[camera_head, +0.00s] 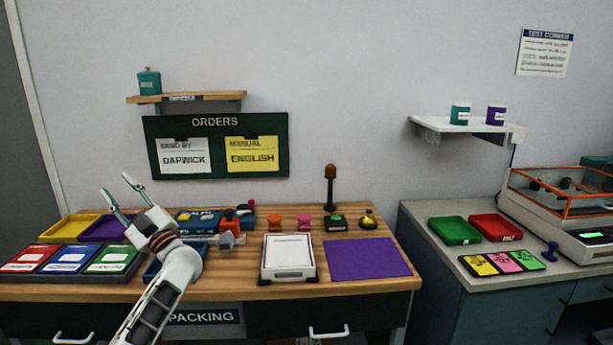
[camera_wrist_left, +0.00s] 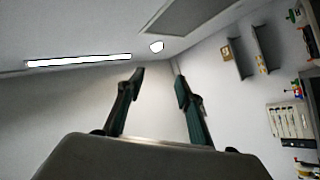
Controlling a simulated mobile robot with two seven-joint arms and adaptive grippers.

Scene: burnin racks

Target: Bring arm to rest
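My left arm comes in from the bottom left in the head view. My left gripper (camera_head: 118,187) is raised above the left part of the packing table (camera_head: 350,284), pointing up and to the left. Its two fingers stand apart with nothing between them. In the left wrist view the gripper (camera_wrist_left: 159,75) is also open and empty, with the wall and ceiling beyond it. My right gripper does not show in either view.
Yellow (camera_head: 62,228) and purple trays and the red, blue and green cards lie below the left gripper. A white box (camera_head: 288,257) and a purple mat (camera_head: 368,259) lie further right. The orders board (camera_head: 215,146) and a wooden shelf (camera_head: 185,97) are on the wall behind.

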